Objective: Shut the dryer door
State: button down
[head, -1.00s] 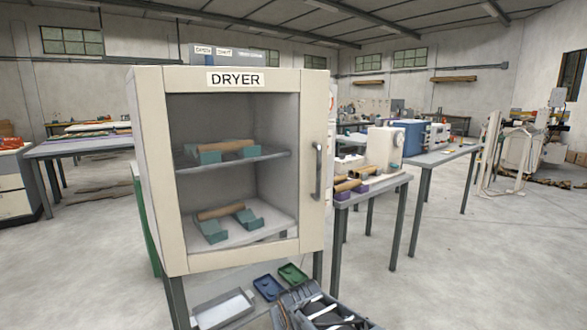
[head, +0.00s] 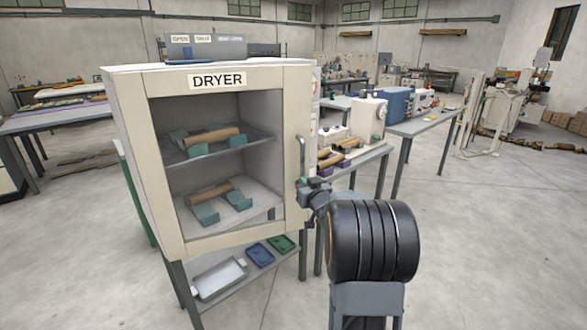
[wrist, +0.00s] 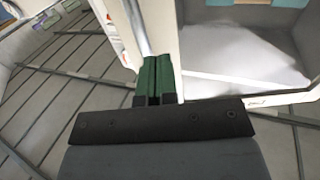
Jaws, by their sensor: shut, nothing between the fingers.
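The dryer (head: 128,160) is a cream cabinet on grey legs, labelled DRYER. Its front door (head: 292,110) is a cream frame around a large window, with an upright grey handle (head: 301,158) on the right side. The door looks close to flush with the cabinet; I cannot tell whether a small gap is left. My gripper (head: 307,186) is at the lower end of the handle, partly hidden by my arm. In the wrist view its green fingers (wrist: 153,75) are shut together and empty, close to the door's edge and handle (wrist: 136,25). Contact is unclear.
Tubes on teal cradles rest on both dryer shelves (head: 260,205). Below are a metal tray (head: 220,278) and blue and green trays. A table (head: 345,160) with machines stands close behind on the right. The floor at right is clear.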

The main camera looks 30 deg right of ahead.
aim_at(291, 167)
jog(key=w, duration=0.3)
jog(key=w+d+p, duration=0.1)
jog(key=w, duration=0.6)
jog(key=shift+d+p, duration=0.35)
jog(key=shift+d, duration=0.05)
